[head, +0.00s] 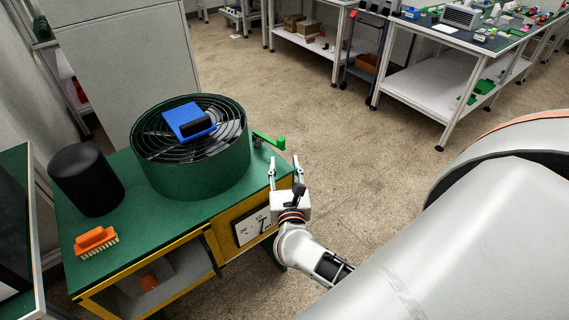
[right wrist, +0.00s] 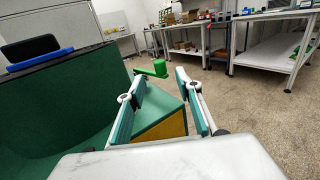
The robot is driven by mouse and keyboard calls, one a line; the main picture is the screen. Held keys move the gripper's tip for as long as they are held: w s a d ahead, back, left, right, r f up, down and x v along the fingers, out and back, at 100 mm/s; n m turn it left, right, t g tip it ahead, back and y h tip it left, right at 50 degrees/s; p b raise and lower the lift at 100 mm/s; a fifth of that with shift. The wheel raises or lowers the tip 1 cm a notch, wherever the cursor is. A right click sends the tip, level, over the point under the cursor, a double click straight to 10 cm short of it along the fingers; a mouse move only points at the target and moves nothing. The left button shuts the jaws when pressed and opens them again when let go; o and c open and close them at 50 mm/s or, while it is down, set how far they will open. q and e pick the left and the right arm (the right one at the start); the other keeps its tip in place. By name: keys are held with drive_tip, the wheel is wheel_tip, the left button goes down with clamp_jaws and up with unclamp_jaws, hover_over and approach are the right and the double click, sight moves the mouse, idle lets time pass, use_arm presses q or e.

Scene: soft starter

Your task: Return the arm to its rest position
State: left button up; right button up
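My right gripper (head: 284,162) is open and empty beside the right edge of a green-topped workbench (head: 150,228). Its arm comes in from the lower right of the head view. In the right wrist view the two fingers (right wrist: 160,80) stand apart with nothing held between them. A green crank handle (head: 268,140) sticks out from a round green drum (head: 195,170) on the bench, just beyond the fingertips. The handle also shows ahead of the fingers in the right wrist view (right wrist: 158,69). My left gripper is not in view.
A blue block with a black top (head: 188,119) lies on the drum's grille. A black cylinder (head: 88,180) and an orange brush (head: 96,240) stand on the bench. Open floor (head: 350,160) lies right of the gripper. White tables (head: 440,82) with parts stand farther back.

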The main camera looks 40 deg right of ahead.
idle(0.3)
drive_tip(key=s+a+f+n+t+y, duration=0.1)
drive_tip(key=s+a+n+y, duration=0.2)
drive_tip(key=a+n+y, duration=0.8)
drive_tip(key=s+a+f+n+t+y, duration=0.1)
drive_tip(key=s+a+f+n+t, duration=0.2)
drive_tip(key=n, duration=1.5)
drive_tip(key=s+a+f+n+g, duration=0.1)
drive_tip(key=s+f+n+g, duration=0.7)
drive_tip(key=s+f+n, duration=0.3)
wheel_tip(320, 180, down, 4)
drive_tip(key=n, duration=0.6)
drive_tip(key=shift+s+a+f+n+g, duration=0.15)
drive_tip(key=shift+a+f+n+g, duration=0.05)
drive_tip(key=shift+a+n+g, duration=0.1)
